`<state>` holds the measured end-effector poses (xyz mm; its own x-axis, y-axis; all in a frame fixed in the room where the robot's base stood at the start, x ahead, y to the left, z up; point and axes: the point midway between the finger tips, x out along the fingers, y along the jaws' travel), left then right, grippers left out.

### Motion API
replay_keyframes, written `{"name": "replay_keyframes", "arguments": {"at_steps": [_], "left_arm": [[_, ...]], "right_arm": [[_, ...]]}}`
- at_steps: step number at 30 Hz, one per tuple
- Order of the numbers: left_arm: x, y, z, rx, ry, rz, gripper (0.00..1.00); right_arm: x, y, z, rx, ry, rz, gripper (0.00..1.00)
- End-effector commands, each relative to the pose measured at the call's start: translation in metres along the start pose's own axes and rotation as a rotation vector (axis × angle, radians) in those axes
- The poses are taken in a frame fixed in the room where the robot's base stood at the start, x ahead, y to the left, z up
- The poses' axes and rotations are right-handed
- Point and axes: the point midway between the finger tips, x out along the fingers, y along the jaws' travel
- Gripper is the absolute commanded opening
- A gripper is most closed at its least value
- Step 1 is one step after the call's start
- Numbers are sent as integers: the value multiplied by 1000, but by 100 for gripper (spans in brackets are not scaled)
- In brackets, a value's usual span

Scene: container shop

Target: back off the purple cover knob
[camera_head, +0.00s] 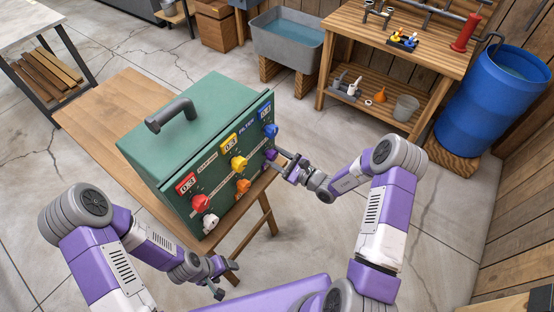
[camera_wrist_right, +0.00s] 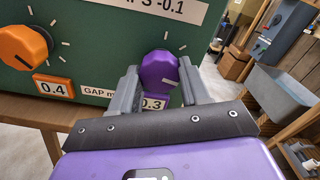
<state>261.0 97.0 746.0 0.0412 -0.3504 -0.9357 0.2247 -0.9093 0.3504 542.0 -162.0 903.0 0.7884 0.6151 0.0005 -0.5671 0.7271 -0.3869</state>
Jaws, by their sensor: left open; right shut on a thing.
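The purple knob (camera_wrist_right: 159,70) sits low on the right of the green box's front panel, above a purple tag reading 0.3. My right gripper (camera_wrist_right: 158,84) is shut on it, a finger at each side, in the right wrist view. In the head view the purple knob (camera_head: 270,154) is small and partly hidden by my right gripper (camera_head: 281,162). The green box (camera_head: 185,125) has a dark handle on top. My left gripper (camera_head: 226,278) is open and empty, in front of the table and below the box.
Other knobs share the panel: blue (camera_head: 270,131), yellow (camera_head: 239,163), orange (camera_head: 243,186), red (camera_head: 201,202) and white (camera_head: 210,220). The box stands on a wooden table (camera_head: 95,115). A workbench (camera_head: 345,40), a grey sink (camera_head: 287,45) and a blue barrel (camera_head: 490,105) stand behind.

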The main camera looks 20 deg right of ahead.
Motion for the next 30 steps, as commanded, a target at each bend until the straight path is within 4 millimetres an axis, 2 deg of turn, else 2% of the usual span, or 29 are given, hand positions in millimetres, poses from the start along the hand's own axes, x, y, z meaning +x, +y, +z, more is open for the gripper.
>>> {"name": "replay_keyframes", "arguments": {"at_steps": [12, 27, 28, 30], "left_arm": [[9, -3, 0, 0, 0, 0, 72], [9, -4, 0, 0, 0, 0, 72], [9, -4, 0, 0, 0, 0, 72], [9, -4, 0, 0, 0, 0, 72]], "right_arm": [[-1, 0, -2, -174, 3, 0, 15], [-1, 0, -1, -192, 4, 1, 15], [-1, 0, -1, -192, 4, 1, 49], [-1, 0, -1, -192, 3, 1, 60]]}}
